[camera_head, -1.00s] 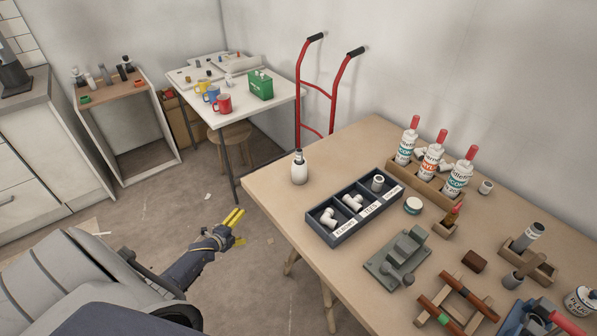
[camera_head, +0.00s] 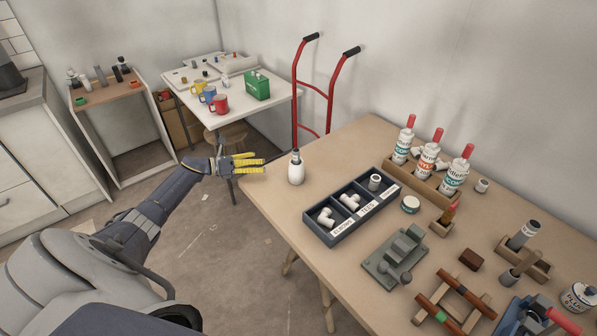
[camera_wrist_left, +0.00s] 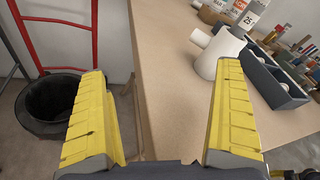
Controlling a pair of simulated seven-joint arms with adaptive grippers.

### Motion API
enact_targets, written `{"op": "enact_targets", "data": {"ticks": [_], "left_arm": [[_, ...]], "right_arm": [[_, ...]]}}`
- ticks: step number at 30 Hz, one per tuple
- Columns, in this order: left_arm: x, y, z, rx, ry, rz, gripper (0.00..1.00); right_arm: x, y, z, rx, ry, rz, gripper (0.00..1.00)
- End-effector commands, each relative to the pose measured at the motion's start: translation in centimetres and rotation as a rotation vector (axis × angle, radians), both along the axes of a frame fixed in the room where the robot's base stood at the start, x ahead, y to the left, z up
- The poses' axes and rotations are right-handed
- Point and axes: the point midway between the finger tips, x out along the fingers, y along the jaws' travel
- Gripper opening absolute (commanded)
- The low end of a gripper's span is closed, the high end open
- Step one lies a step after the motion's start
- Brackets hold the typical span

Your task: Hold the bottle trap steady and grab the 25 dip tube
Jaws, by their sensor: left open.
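A white bottle-shaped piece with a grey-and-dark upright top (camera_head: 296,168), which looks like the bottle trap, stands upright near the table's left corner. In the left wrist view the white body (camera_wrist_left: 215,62) shows a short side stub pointing left, near my right-hand finger. My left gripper (camera_head: 250,164) is open and empty, left of the trap and apart from it, fingers pointing towards it. A grey tube with a white label (camera_head: 526,234) stands in a wooden block at the right; I cannot read its number. My right gripper is not in view.
A dark tray with white fittings (camera_head: 347,230) lies right of the trap. Several red-topped bottles stand in a wooden rack (camera_head: 422,184) behind it. A grey-green fixture (camera_head: 394,262) sits in front. A red hand truck (camera_head: 314,92) stands beyond the table (camera_head: 270,215).

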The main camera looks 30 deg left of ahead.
Motion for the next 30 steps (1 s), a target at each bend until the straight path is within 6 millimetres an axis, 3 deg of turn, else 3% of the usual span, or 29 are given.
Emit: {"op": "enact_targets", "data": {"ticks": [6,12,20,30], "left_arm": [[-0.9,-3.1,1.7,0.229,-0.130,-0.237,1.00],[-1.8,-4.5,2.3,0.345,-0.211,-0.372,1.00],[-2.1,-5.4,2.4,0.394,-0.251,-0.435,1.00],[-0.2,-8.2,1.4,0.394,-0.253,-0.436,1.00]], "right_arm": [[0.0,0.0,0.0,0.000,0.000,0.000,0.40],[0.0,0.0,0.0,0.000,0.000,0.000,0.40],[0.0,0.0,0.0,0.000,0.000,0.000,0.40],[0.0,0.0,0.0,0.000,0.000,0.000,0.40]]}}
